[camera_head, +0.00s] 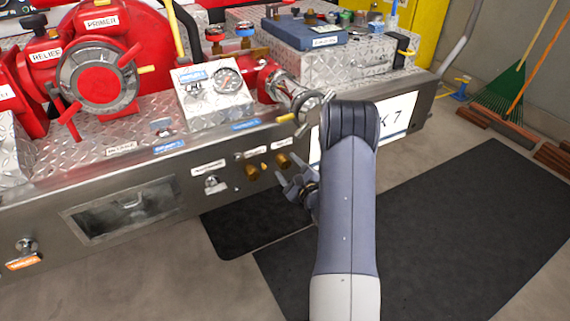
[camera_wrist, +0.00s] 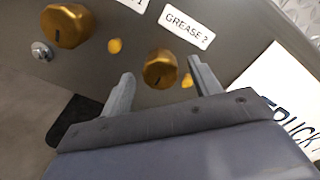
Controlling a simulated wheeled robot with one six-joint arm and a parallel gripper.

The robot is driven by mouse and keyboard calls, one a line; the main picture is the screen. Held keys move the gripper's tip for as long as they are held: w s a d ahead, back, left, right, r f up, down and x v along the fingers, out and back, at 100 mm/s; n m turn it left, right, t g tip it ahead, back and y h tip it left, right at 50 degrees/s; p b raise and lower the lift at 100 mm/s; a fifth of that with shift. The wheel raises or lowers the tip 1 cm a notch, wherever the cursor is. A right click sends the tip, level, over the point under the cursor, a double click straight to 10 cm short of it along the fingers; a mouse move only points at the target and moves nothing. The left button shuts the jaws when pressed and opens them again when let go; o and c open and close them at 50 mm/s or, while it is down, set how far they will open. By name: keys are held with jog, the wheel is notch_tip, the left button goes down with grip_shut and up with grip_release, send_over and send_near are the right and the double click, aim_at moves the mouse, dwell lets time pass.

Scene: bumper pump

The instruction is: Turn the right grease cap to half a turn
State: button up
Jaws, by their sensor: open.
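The right grease cap (camera_head: 282,160) is a brass knob on the truck's steel bumper face. In the wrist view the right cap (camera_wrist: 160,70) sits under a "GREASE 2" label (camera_wrist: 188,28). The left grease cap (camera_head: 252,171) is a similar brass knob; it also shows at the upper left of the wrist view (camera_wrist: 66,25). My gripper (camera_head: 289,178) is just below and in front of the right cap. In the wrist view my gripper's open fingers (camera_wrist: 160,68) appear on either side of that cap, with visible space between. Contact is not visible.
Small yellow marks (camera_wrist: 115,46) lie beside the caps. A silver fitting (camera_head: 214,184) is left of them on the bumper. A hose outlet (camera_head: 290,92) juts out above. A white truck sign (camera_head: 398,122) is on the right. Dark mats (camera_head: 450,220) cover the floor.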

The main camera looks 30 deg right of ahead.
jog(key=s, duration=0.8)
jog(key=shift+d+p, duration=0.25)
jog(key=shift+p, duration=0.05)
jog(key=w, duration=0.7)
jog(key=w+b, duration=0.1)
jog(key=w, duration=0.2)
jog(key=shift+w+a, duration=0.3)
jog(key=shift+w, duration=0.1)
jog(key=shift+s, duration=0.15)
